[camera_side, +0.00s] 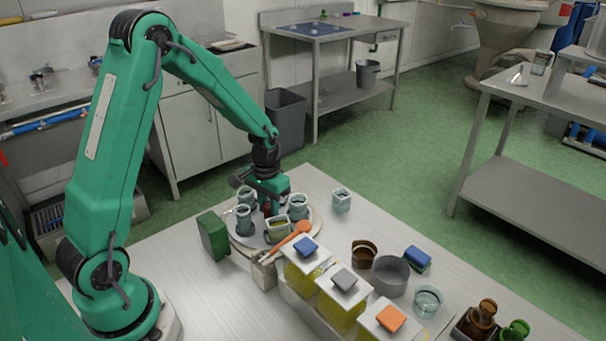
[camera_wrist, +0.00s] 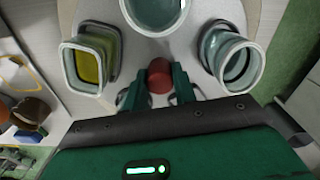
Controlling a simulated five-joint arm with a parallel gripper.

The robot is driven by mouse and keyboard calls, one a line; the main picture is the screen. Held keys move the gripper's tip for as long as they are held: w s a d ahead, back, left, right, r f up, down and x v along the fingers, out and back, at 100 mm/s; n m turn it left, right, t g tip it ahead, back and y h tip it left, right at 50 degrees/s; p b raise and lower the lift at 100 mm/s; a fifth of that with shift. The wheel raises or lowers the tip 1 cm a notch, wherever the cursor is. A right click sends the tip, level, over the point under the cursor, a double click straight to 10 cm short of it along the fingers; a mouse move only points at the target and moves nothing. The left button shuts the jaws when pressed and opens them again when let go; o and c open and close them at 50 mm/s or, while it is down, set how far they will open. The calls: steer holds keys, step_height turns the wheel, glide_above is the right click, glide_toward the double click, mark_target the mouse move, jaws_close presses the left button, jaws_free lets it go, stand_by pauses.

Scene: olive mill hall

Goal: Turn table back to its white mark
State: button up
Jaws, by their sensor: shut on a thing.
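The turntable (camera_side: 249,242) is a pale round disc on the worktop, with several glass cups standing on it. One cup (camera_side: 277,230) holds yellow oil; it also shows in the wrist view (camera_wrist: 88,66). A clear cup (camera_wrist: 233,62) stands to the right in the wrist view. My gripper (camera_wrist: 159,90) reaches down among the cups and is shut on a red knob (camera_wrist: 159,72) near the disc's middle. In the side view, my gripper (camera_side: 269,206) and the cups hide most of the knob. I cannot pick out the white mark in either view.
A dark green block (camera_side: 213,235) stands close left of the disc. A beige holder (camera_side: 263,272) with an orange spoon (camera_side: 290,243) and several yellow-filled canisters (camera_side: 341,309) stand close in front. A separate glass (camera_side: 341,200) stands to the right. The worktop behind the disc is clear.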

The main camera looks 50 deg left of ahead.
steer(key=n, duration=0.7)
stand_by(0.3)
steer(key=o, duration=0.6)
steer(key=shift+o, duration=0.2)
steer(key=shift+r, duration=4)
